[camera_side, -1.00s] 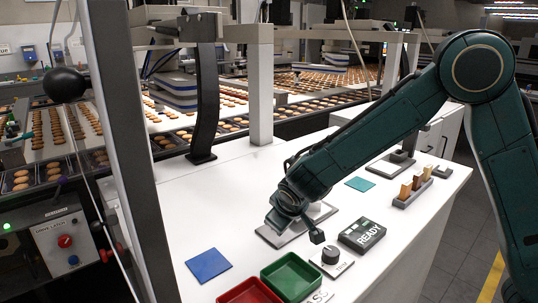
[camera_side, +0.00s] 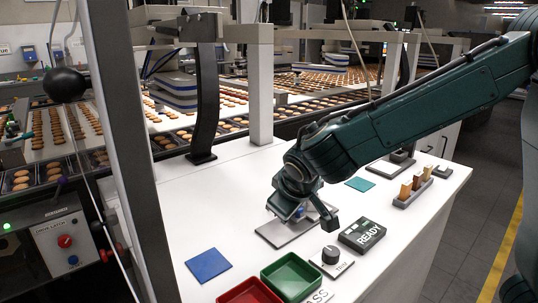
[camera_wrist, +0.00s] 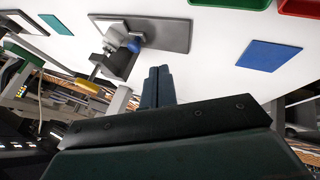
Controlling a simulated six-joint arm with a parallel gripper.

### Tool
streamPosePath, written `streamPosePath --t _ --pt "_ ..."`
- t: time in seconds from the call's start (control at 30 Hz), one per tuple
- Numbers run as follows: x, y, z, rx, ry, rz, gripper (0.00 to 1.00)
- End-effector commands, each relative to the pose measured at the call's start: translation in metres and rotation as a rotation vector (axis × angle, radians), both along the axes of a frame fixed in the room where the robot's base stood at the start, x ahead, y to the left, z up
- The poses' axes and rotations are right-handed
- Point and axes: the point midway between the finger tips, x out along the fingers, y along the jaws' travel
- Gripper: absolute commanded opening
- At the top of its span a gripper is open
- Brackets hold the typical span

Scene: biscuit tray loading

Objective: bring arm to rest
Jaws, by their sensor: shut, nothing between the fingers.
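My gripper (camera_side: 282,211) hangs at the end of the dark green arm, over the grey plate (camera_side: 272,236) on the white bench. In the wrist view, the two dark fingers (camera_wrist: 158,74) are together with nothing between them. The grey plate (camera_wrist: 172,32) carries a grey fixture (camera_wrist: 118,62) with a blue knob (camera_wrist: 134,46). The fingers appear beside this fixture in that view; I cannot tell the height gap. In the side view my arm hides much of the fixture.
The white bench holds a blue square (camera_side: 208,265), a green tray (camera_side: 291,277), a red tray (camera_side: 249,291), a dial (camera_side: 331,256), a READY box (camera_side: 362,236), a teal square (camera_side: 359,184) and a rack of small blocks (camera_side: 412,190). A dark post (camera_side: 203,90) stands behind.

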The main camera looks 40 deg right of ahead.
Motion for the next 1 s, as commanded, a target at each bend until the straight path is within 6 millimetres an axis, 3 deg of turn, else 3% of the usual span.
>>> streamPosePath --t 0.37,0.7,1.0 --pt "-0.026 -0.030 0.024 0.093 0.015 -0.034 0.00" --pt "-0.085 -0.070 0.055 0.240 0.031 -0.065 0.00" --pt "-0.146 -0.092 0.071 0.343 0.028 -0.069 0.00"
